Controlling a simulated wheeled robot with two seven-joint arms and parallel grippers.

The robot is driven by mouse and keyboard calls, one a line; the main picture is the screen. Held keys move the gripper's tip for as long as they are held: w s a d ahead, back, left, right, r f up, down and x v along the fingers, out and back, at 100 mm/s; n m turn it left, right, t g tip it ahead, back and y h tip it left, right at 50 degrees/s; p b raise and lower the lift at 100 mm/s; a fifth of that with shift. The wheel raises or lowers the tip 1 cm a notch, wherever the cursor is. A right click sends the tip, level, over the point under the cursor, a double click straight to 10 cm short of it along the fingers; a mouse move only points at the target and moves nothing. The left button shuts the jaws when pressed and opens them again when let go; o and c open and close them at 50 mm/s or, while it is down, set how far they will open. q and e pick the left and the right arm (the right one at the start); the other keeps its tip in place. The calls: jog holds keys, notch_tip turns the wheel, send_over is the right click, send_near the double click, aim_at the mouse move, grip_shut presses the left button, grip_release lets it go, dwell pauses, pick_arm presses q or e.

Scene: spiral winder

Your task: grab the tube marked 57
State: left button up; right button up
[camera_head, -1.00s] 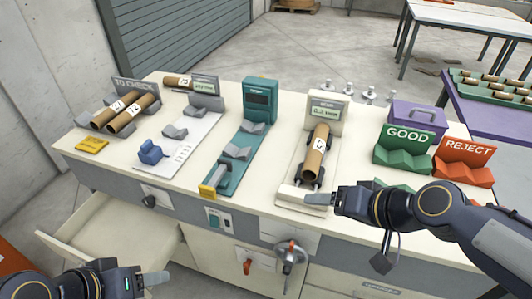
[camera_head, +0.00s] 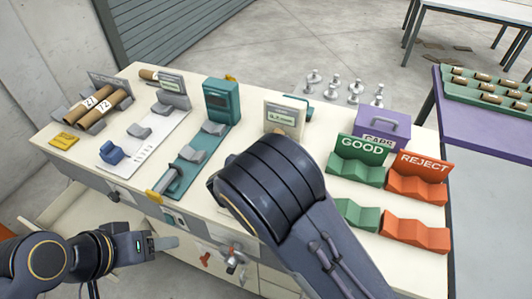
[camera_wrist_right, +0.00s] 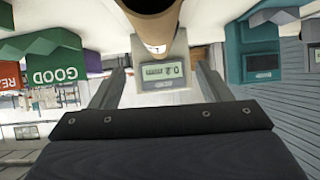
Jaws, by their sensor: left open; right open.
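A brown cardboard tube (camera_wrist_right: 152,20) is close at the top of the right wrist view, in front of the grey scale display (camera_wrist_right: 165,70). Its label is barely visible and I cannot read its number. My right gripper (camera_wrist_right: 160,72) is open, its fingers spread to either side below the tube, with nothing between them in contact. In the head view my right arm hides this gripper and the tube. Two labelled tubes (camera_head: 103,108) lie on the rack at the left; I cannot read 57 on them. My left gripper (camera_head: 160,244) is open and empty near the bench front.
A teal device (camera_head: 221,100) and its rail stand left of my right arm. The green GOOD rack (camera_head: 358,172), orange REJECT rack (camera_head: 418,187) and purple box (camera_head: 383,126) are on the right. An open drawer (camera_head: 75,212) juts out at the front left.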

jog(key=shift+s+f, duration=0.1)
jog(key=shift+f+h, duration=0.2)
jog(key=shift+h, duration=0.1)
jog(key=p+x, duration=0.2)
jog(key=x, duration=0.5)
jog(key=shift+a+f, duration=0.1)
jog(key=shift+f, duration=0.25)
jog(key=shift+c, duration=0.2)
jog(key=c, duration=1.1)
jog(key=shift+o, duration=0.2)
jog(key=shift+r, duration=0.15)
